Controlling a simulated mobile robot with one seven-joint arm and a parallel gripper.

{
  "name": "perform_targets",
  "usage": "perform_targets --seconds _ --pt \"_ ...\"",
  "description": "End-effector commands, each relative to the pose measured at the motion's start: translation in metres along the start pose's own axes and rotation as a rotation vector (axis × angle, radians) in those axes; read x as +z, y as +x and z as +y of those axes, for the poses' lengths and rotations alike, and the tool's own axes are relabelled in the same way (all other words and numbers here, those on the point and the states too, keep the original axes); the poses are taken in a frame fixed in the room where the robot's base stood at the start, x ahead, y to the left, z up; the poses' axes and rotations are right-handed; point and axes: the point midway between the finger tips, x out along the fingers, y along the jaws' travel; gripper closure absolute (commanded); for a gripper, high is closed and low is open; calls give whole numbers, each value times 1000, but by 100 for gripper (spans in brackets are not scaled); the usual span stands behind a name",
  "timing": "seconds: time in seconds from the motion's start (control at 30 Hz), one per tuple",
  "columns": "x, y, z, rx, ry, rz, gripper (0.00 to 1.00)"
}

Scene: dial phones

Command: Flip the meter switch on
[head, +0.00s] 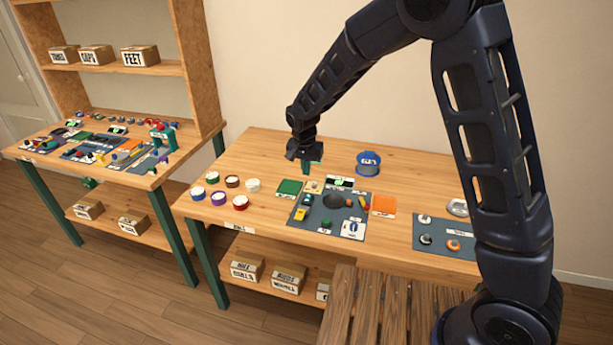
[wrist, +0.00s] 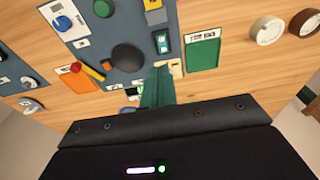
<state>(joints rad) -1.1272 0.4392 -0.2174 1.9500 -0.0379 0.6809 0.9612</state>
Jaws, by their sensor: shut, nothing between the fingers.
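A small meter (head: 340,182) with a lit green display stands at the back edge of the dark mat (head: 322,226). It shows partly in the wrist view (wrist: 133,92), beside my fingers. A small beige piece (head: 314,186) sits left of the meter; in the wrist view it (wrist: 175,67) is just beside the fingertips. It may be a switch, but I cannot tell. My gripper (head: 312,168) points down behind the mat's back left corner.
A green panel (head: 289,187) lies left of the mat and an orange one (head: 384,205) right. A black dome (head: 333,201) and a red and yellow lever (wrist: 88,70) are on the mat. A blue round container (head: 368,162) stands behind. Several round pots (head: 218,199) stand left.

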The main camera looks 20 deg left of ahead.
Motion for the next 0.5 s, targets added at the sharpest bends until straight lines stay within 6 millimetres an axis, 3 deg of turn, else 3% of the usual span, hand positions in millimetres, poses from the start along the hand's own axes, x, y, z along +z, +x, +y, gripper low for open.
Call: perform_targets --seconds 0.5 --pt "-5 -5 -1 -1 0 21 100"
